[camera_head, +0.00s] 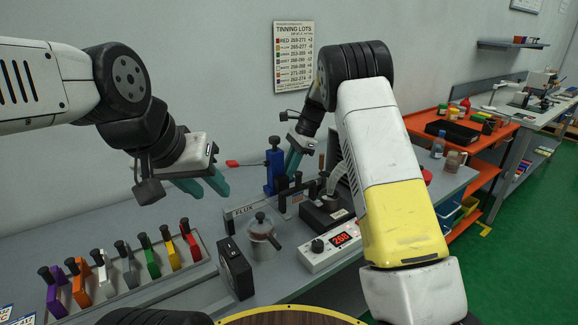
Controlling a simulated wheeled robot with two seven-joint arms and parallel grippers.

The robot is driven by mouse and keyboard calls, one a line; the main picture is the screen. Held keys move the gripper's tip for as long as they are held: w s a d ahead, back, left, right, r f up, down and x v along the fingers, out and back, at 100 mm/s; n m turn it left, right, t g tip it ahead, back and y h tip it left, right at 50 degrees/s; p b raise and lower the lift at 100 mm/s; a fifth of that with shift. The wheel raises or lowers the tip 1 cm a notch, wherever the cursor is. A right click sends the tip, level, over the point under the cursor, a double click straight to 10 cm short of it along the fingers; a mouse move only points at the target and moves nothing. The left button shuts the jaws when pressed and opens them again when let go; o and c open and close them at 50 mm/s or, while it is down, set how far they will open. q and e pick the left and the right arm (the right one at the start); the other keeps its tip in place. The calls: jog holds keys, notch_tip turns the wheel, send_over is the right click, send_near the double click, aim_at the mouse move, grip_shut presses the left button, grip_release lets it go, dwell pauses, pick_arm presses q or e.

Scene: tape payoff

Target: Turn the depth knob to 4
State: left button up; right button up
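I cannot make out a depth knob or a scale marked 4. One black knob (317,245) sits on a white control box (330,252) whose red display reads 268. A blue upright device (274,168) with a red-tipped lever (246,163) stands at the back of the bench. My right gripper (291,166), with teal fingers, is just right of the blue device; its fingers overlap in the view, so contact and opening are unclear. My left gripper (207,188) is open and empty above the bench, left of the blue device.
A lidded metal pot (262,238) and a black upright box (236,269) stand in front. A rack (128,293) of several coloured, black-topped holders is at left. A tinning lots sign (293,56) hangs on the wall. My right forearm hides part of the bench.

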grip_shut()
jog(key=n, duration=0.2)
jog(key=n+g, duration=0.1)
jog(key=n, duration=0.1)
jog(key=shift+w+n+g+h, duration=0.2)
jog(key=shift+n+g+h, duration=0.1)
jog(key=shift+n+h, duration=0.1)
jog(key=shift+a, duration=0.1)
jog(key=shift+o, duration=2)
grip_release()
jog(key=shift+r, duration=0.1)
jog(key=v, duration=0.7)
jog(key=shift+r, duration=0.35)
